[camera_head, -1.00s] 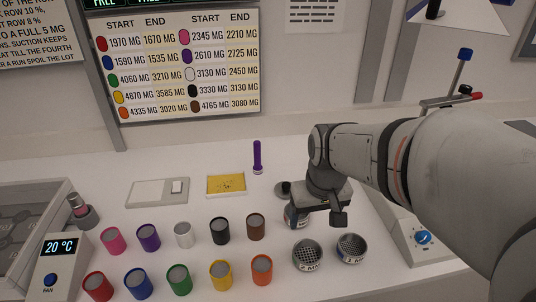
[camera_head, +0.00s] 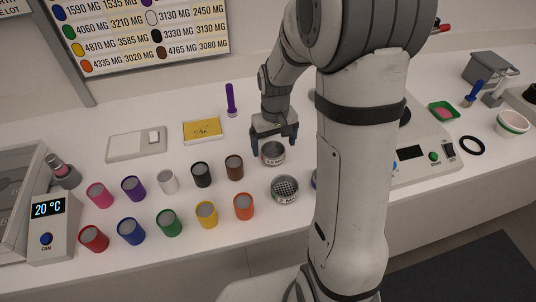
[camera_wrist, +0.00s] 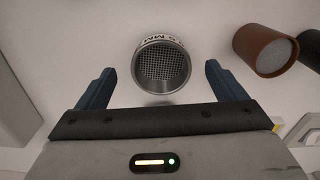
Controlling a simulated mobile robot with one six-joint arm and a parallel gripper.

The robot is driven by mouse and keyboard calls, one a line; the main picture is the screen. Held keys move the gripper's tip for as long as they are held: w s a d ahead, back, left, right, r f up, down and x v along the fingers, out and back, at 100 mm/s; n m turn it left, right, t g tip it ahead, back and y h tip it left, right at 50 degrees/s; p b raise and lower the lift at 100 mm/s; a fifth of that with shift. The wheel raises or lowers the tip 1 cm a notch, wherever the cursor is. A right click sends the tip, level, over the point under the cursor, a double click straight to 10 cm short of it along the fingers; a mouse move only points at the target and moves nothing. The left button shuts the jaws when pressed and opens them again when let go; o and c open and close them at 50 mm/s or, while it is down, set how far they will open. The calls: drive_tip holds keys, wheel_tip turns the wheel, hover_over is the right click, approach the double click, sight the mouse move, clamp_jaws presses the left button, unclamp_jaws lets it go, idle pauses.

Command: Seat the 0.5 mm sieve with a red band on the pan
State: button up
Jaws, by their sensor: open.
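A small round metal sieve (camera_head: 272,154) stands upright on the bench, right of the brown jar. In the wrist view the sieve (camera_wrist: 162,65) shows a fine dark mesh and a partly readable rim label ending in "MM". I cannot make out a red band on it. My gripper (camera_head: 273,144) is open and empty above the sieve. In the wrist view its fingers stand either side of the sieve, apart from it. A coarser sieve (camera_head: 285,189) stands just nearer the front. Another round item (camera_head: 315,180) is mostly hidden behind my arm. I cannot identify the pan.
Coloured jars, including a brown jar (camera_head: 234,167) and an orange jar (camera_head: 243,206), stand in two rows to the left. A yellow plate (camera_head: 205,131) and a purple tool (camera_head: 231,100) lie behind. A balance (camera_head: 425,150) stands right of my arm.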

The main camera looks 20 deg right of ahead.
sight(273, 156)
drive_tip(key=shift+w+f, duration=0.15)
drive_tip(key=shift+f, duration=1.75)
drive_tip(key=shift+c, duration=0.3)
drive_tip(key=c, duration=1)
